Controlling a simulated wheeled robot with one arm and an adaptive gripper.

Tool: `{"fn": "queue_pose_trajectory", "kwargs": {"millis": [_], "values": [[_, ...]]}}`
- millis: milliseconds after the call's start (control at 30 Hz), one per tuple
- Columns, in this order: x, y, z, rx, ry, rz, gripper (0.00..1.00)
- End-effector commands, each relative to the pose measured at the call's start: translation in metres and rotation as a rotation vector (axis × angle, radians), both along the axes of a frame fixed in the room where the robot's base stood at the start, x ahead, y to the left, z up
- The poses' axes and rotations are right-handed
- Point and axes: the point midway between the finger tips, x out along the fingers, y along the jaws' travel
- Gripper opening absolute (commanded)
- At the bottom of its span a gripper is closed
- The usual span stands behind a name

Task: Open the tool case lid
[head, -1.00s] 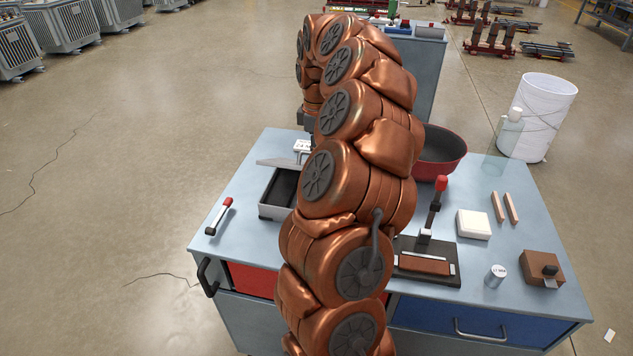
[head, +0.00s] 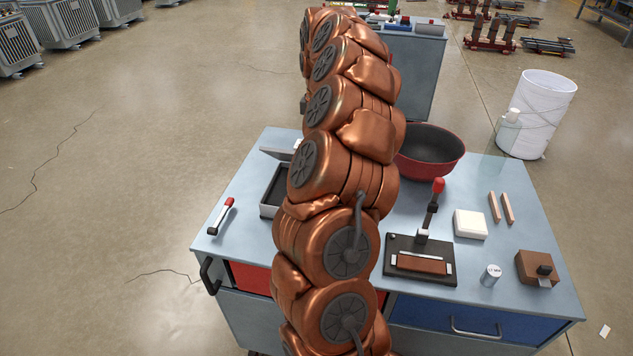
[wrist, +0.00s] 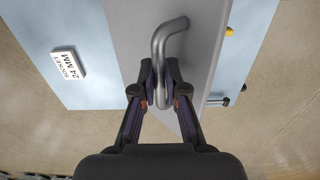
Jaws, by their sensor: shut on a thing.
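The tool case (head: 268,205) is a dark open-topped box on the workbench, partly hidden behind my arm in the head view. Its grey lid (head: 277,153) shows at the back of the case, raised off the box, with much of it hidden. In the wrist view the grey lid (wrist: 200,75) carries a bent metal bar handle (wrist: 168,28). My gripper (wrist: 160,88) is shut on the handle, one finger on each side of it. The gripper is hidden behind my arm in the head view.
A label block reading "socket 24 mm" (wrist: 68,64) lies beside the lid. On the bench (head: 350,275) stand a red bowl (head: 452,165), a red-knobbed clamp fixture (head: 421,245), a white block (head: 470,224) and a red-ended tool (head: 222,215). The bench's left front is mostly clear.

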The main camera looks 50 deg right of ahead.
Motion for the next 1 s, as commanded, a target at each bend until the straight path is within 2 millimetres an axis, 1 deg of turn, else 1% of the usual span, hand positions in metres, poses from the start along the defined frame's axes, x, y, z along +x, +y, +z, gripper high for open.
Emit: {"fn": "queue_pose_trajectory", "kwargs": {"millis": [33,133,567,1000], "values": [[0.002,-0.003,0.004,-0.001,0.0,-0.002,0.0],[0.003,-0.006,0.005,-0.001,0.0,-0.002,0.0],[0.004,-0.008,0.006,0.0,0.0,0.0,0.0],[0.015,-0.03,0.018,0.0,0.001,-0.002,0.0]]}}
